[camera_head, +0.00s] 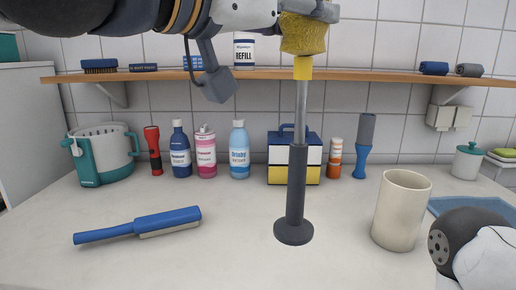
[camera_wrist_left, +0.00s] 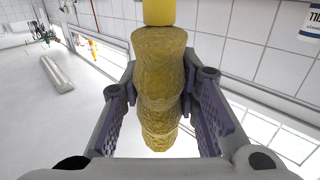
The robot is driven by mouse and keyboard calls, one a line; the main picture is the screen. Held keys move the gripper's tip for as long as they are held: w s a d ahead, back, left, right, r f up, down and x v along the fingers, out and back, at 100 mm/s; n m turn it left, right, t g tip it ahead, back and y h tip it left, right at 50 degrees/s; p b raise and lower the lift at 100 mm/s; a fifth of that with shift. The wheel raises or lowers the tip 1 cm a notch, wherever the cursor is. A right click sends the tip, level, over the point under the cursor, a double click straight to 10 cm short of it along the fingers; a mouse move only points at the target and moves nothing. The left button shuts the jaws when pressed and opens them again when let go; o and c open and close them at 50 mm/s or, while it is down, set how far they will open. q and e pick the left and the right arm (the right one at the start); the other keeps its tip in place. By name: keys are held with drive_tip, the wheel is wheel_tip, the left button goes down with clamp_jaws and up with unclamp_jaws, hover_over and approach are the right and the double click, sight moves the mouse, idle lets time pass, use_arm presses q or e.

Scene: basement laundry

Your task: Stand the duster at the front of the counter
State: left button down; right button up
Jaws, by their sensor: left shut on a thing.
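The duster has a yellow fluffy head (camera_head: 303,36), a yellow collar, a thin grey shaft and a dark grey handle (camera_head: 296,190) flaring into a round foot. It is upright, head up, with its foot over the middle front of the counter (camera_head: 240,250). I cannot tell whether the foot touches the counter. My left gripper (camera_head: 308,14) is shut on the duster's head from above left. In the left wrist view, the head (camera_wrist_left: 158,85) sits between both fingers (camera_wrist_left: 160,115). My right gripper is out of view; part of my right arm shows at lower right.
A tall cream cup (camera_head: 385,225) stands right of the duster. A blue lint brush (camera_head: 140,225) lies at left. Behind are a basket (camera_head: 103,160), several bottles, a blue-and-yellow box (camera_head: 282,170) and a blue-handled tool (camera_head: 362,150). A wooden shelf (camera_head: 370,76) crosses the back wall.

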use_arm(q)
drive_tip(key=w+a+f+b, duration=0.4)
drive_tip(key=w+f, duration=0.9)
drive_tip(key=shift+f, duration=0.4)
drive_tip(key=c, duration=1.2)
unclamp_jaws()
drive_tip(key=shift+r, duration=0.1)
drive_tip(key=shift+s, duration=0.1)
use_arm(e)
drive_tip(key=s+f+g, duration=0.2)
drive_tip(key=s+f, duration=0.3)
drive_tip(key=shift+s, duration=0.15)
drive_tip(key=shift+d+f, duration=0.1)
